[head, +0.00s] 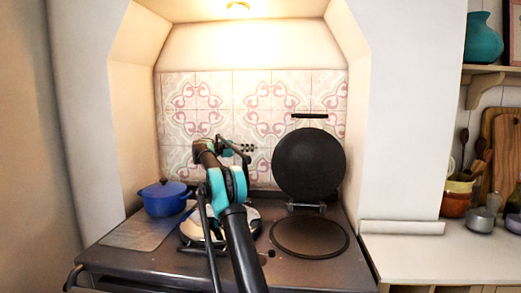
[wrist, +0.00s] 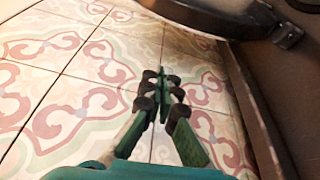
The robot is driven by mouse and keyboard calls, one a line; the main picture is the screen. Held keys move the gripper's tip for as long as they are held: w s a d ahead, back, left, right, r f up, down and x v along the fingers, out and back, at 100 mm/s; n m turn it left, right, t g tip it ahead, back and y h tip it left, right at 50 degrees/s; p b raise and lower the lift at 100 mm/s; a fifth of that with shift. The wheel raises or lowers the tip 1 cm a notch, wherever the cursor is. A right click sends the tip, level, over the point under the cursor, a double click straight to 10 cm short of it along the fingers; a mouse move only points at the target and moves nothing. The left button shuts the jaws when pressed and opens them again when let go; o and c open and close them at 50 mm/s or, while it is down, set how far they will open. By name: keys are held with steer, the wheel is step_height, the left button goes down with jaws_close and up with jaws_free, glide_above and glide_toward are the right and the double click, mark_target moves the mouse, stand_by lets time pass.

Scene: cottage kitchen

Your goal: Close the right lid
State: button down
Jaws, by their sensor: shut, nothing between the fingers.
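The right lid (head: 309,165) is a dark round disc standing open and upright at the back of the stove, with a hinge (head: 305,207) at its foot and a black bar handle (head: 309,116) above it. The round dark hotplate (head: 310,237) in front of it lies uncovered. My gripper (head: 246,148) is to the left of the lid, close to the tiled wall and apart from the lid. In the wrist view my gripper (wrist: 164,80) is shut and empty against the tiles. A dark curved edge, likely the lid (wrist: 190,14), crosses the top of that view.
A blue pot (head: 165,198) stands on the stove (head: 150,262) at the left. A pale round item (head: 190,231) sits partly behind my arm. The tiled wall (head: 195,100) closes off the back, and the alcove's right wall (head: 400,130) rises beside the lid.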

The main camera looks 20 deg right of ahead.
steer(key=s+d, duration=0.5)
steer(key=d, duration=0.2)
steer(key=shift+s, duration=0.25)
stand_by(0.3)
